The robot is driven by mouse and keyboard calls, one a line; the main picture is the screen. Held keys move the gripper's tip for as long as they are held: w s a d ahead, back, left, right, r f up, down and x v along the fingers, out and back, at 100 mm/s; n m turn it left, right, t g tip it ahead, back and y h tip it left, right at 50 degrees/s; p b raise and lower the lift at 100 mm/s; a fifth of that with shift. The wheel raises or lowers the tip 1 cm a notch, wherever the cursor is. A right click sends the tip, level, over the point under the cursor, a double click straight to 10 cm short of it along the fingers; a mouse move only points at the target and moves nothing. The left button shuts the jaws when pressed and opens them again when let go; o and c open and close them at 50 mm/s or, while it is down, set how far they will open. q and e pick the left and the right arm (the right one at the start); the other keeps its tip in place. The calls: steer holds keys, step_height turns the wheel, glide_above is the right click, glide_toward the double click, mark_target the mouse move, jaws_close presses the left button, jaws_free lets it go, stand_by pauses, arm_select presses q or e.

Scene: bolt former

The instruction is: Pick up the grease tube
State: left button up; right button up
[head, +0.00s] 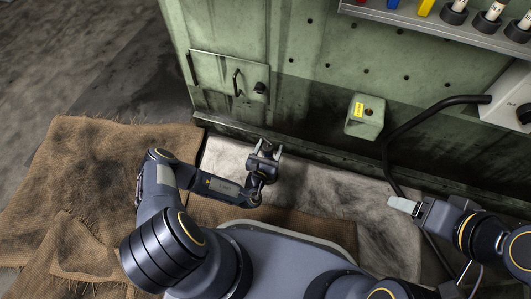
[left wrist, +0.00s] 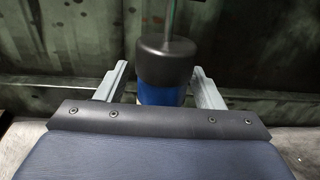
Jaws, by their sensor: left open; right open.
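In the left wrist view, a cylinder with a black cap, a blue band and a pale lower end (left wrist: 165,65) stands between the two open fingers of my left gripper (left wrist: 160,82). A thin rod rises from its cap. I cannot tell for sure that it is the grease tube. In the head view my left gripper (head: 265,153) is low in front of the green machine, and the cylinder is not clear there. Several tubes with black ends (head: 488,20) stand on the shelf at the top right. My right gripper (head: 403,204) is at the right, away from these tubes.
The green machine (head: 215,25) fills the back. A green box with a button (head: 366,115) and a bent black pipe (head: 400,130) stick out at centre right. A grey shelf (head: 430,26) overhangs at top right. Brown sacking (head: 70,180) covers the floor at left.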

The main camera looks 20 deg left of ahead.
arm_select(q)
steer(key=shift+r, duration=0.1)
jaws_close()
stand_by(0.3)
steer(key=shift+r, duration=0.15)
step_height(320, 180, up, 18)
steer(key=p, duration=0.9)
steer(key=shift+p, duration=0.3)
steer(key=c, duration=0.7)
jaws_free()
jaws_close()
